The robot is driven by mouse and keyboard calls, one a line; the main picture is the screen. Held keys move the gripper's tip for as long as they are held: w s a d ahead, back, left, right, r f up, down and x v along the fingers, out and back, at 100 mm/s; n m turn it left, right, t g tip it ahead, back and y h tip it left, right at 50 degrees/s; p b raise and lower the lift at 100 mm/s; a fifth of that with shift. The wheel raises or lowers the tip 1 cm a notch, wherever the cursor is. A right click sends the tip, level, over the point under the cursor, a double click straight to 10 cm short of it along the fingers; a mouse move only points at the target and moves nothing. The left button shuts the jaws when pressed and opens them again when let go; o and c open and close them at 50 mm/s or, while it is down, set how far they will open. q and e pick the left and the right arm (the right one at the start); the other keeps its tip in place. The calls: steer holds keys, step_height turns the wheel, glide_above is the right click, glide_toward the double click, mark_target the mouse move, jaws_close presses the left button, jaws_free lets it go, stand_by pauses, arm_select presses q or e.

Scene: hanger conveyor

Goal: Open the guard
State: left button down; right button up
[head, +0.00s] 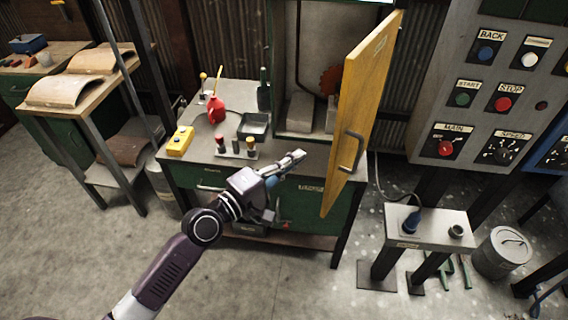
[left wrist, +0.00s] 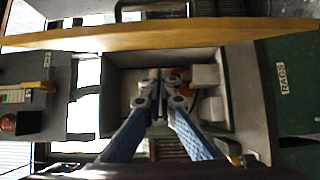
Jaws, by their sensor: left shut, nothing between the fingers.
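The guard is a yellow door (head: 365,90) on the grey machine housing. It stands swung out from the housing, and the inside shows. Its dark handle (head: 351,152) is on the lower part of the face toward the right. In the left wrist view the guard (left wrist: 200,36) runs edge-on across the top, with the handle (left wrist: 150,8) beyond it. My left gripper (head: 299,156) is shut and empty, in front of the housing and left of the guard, apart from the handle. Its closed fingertips (left wrist: 160,78) point at the opening. My right gripper is not in view.
Inside the housing are grey blocks (head: 299,112) and a red wheel-like part (head: 331,80). The bench holds a red oil can (head: 216,108), a yellow button box (head: 180,140) and a dark tray (head: 254,126). A control panel (head: 480,120) and a small stand (head: 428,228) are at the right.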

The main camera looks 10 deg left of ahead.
arm_select(q)
steer(key=shift+w+d+p, duration=0.2)
steer(key=shift+d+p, duration=0.25)
steer(key=shift+d, duration=0.45)
steer(key=shift+w+d+p, duration=0.2)
steer(key=shift+d+p, duration=0.2)
steer(key=shift+d, duration=0.55)
steer(key=shift+w+d+p, duration=0.2)
steer(key=shift+d+p, duration=0.25)
steer(key=shift+d, duration=0.45)
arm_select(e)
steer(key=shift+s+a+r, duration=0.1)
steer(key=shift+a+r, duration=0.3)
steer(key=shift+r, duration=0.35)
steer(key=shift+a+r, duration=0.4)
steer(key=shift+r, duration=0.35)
